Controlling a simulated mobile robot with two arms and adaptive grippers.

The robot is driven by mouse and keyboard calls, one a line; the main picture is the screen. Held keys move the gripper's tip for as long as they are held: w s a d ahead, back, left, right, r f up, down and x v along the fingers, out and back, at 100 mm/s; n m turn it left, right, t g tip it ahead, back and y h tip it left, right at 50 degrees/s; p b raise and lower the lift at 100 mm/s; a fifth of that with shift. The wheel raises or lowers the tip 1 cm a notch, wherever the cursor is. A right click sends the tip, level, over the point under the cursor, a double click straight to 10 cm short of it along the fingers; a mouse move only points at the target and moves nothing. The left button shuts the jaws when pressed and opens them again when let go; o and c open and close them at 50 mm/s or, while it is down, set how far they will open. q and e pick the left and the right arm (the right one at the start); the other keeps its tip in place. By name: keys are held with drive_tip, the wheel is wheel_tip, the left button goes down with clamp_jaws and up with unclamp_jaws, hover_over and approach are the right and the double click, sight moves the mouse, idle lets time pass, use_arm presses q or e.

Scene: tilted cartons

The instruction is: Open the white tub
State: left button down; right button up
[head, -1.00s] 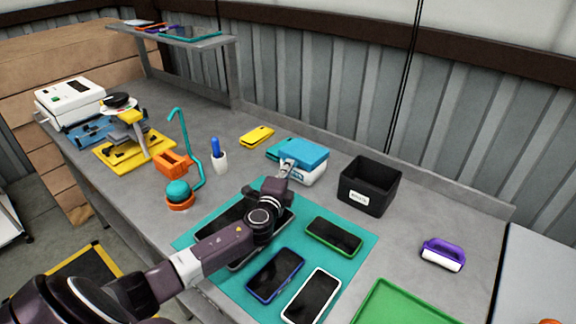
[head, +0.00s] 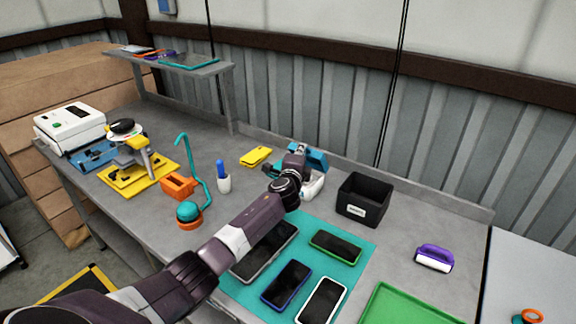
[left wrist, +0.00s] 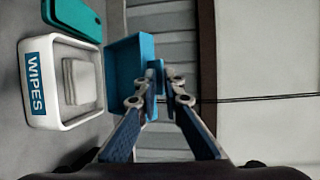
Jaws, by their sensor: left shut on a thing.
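The white tub (head: 315,187) stands on the bench behind the teal mat, partly hidden by my left arm. In the left wrist view the tub (left wrist: 38,118) shows a WIPES label, an open top and a folded white stack inside. Its blue lid (head: 318,158) is tilted up at the back; it also shows raised in the left wrist view (left wrist: 124,66). My left gripper (left wrist: 166,84) is shut on the lid's edge, above and beside the tub. My right gripper is not in view.
A black bin (head: 361,204) stands close to the right of the tub. A yellow phone-like piece (head: 255,156) lies to the left. Several phones lie on the teal mat (head: 352,262) in front. A purple-handled tool (head: 434,257) and green tray (head: 408,305) are further right.

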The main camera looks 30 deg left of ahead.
use_arm(q)
drive_tip(key=c, duration=2.6)
unclamp_jaws()
drive_tip(key=shift+a+r, duration=0.15)
drive_tip(key=shift+r, duration=0.2)
drive_tip(key=shift+c, duration=0.2)
drive_tip(key=shift+o, duration=1.1)
drive_tip(key=shift+s+a, duration=0.1)
drive_tip(key=shift+a, duration=0.1)
drive_tip(key=shift+o, duration=1.3)
drive_tip(key=shift+f, duration=0.1)
drive_tip(key=d+v, duration=0.1)
drive_tip(key=v, duration=1)
drive_tip(key=shift+d, duration=0.25)
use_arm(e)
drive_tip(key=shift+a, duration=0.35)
use_arm(q)
drive_tip(key=shift+c, duration=0.7)
